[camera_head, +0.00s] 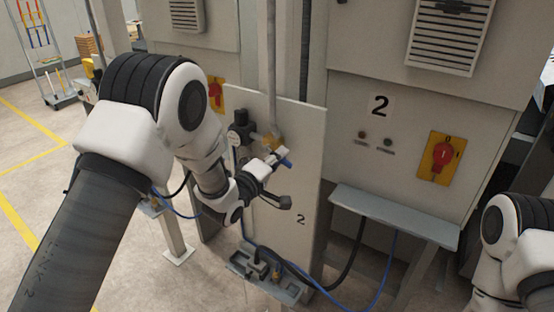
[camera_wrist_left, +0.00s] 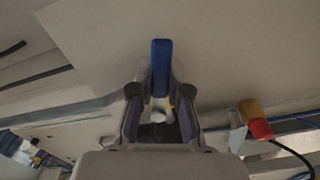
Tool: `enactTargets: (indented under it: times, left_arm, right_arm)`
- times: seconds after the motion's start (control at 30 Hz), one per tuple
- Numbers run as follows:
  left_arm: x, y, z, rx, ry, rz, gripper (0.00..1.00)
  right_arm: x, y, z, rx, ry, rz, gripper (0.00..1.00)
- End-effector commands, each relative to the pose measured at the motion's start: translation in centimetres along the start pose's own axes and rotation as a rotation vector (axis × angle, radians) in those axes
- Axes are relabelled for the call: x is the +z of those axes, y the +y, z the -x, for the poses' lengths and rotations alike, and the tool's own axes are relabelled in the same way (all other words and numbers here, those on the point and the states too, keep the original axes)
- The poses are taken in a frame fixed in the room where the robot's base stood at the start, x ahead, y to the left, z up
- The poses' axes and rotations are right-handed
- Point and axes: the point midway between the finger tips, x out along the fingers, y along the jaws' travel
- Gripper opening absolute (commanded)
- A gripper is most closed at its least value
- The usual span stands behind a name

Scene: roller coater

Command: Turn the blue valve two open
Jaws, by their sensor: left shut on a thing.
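The blue valve handle (camera_head: 287,163) is on the front of the upright grey panel marked 2 (camera_head: 300,235). A brass fitting (camera_head: 272,141) sits just above it at the foot of a vertical pipe. My left gripper (camera_head: 274,160) is at the handle. In the left wrist view the blue handle (camera_wrist_left: 161,60) extends from between the fingers of my left gripper (camera_wrist_left: 160,100), which is shut on it. The valve body is mostly hidden by the gripper. My right arm shows at the right edge of the head view, but its gripper is out of the frame.
A grey shelf (camera_head: 395,217) juts out right of the panel, below a red rotary switch (camera_head: 441,158) on a yellow plate. Hoses (camera_head: 385,275) hang below. A black regulator (camera_head: 240,130) is left of the valve. Open floor (camera_head: 40,160) lies at the left.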

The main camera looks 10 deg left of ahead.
Motion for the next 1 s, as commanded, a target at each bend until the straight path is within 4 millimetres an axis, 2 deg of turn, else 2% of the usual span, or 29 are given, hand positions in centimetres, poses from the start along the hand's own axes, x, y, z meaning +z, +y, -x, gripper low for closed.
enactTargets:
  times: [0.4,1.0]
  left_arm:
    - [-0.27,1.26,-0.01,0.002,0.003,0.261,0.0]
    - [-0.32,1.38,-0.01,0.002,0.003,0.321,0.0]
  right_arm:
    - [0.0,-0.01,0.82,0.0,0.0,0.0,0.97]
    - [0.01,-0.01,0.92,0.0,0.0,0.0,0.97]
